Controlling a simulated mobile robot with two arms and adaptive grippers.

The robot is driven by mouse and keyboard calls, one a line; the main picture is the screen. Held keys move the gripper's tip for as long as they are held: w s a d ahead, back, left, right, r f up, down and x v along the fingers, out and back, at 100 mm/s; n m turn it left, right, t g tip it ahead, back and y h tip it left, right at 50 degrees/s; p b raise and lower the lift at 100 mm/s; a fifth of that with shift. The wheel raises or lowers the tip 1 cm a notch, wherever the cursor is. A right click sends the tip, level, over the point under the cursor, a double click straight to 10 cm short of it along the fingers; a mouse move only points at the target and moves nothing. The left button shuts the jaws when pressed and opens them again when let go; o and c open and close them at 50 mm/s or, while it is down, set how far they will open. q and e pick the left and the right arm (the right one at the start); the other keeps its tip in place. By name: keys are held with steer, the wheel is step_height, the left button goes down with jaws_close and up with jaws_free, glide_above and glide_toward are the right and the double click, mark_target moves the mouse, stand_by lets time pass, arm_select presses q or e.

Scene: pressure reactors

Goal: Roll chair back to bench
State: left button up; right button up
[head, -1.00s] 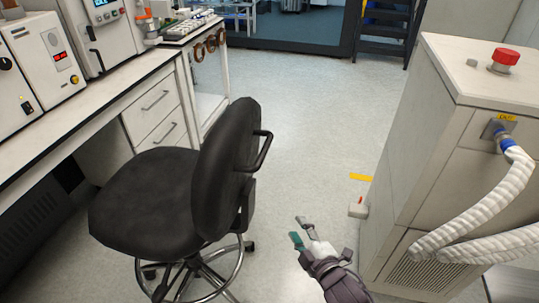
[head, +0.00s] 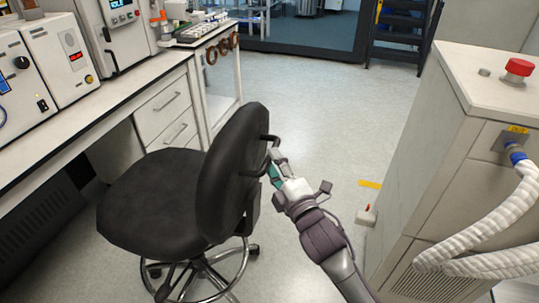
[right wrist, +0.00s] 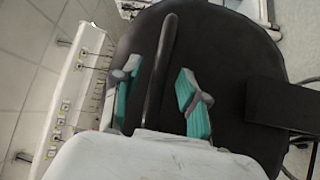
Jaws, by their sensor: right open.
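The black office chair (head: 155,205) stands in front of the bench (head: 130,93), its backrest (head: 232,172) turned toward my right arm. A black bar handle sticks out from the back of the backrest. My right gripper (head: 275,166) is at this handle, open. In the right wrist view the handle (right wrist: 160,70) runs between the two green-padded fingers (right wrist: 158,95), with gaps on both sides. The backrest (right wrist: 225,45) fills the view behind it. The chair's base is partly hidden under the seat. My left gripper does not show.
A white cabinet (head: 430,150) with a red button and a thick white hose (head: 490,225) stands close on the right. Instruments (head: 58,60) line the bench. Clear floor (head: 320,100) lies beyond the chair, toward dark steps (head: 400,35) at the back.

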steer(key=shift+x, duration=1.3)
jaws_close()
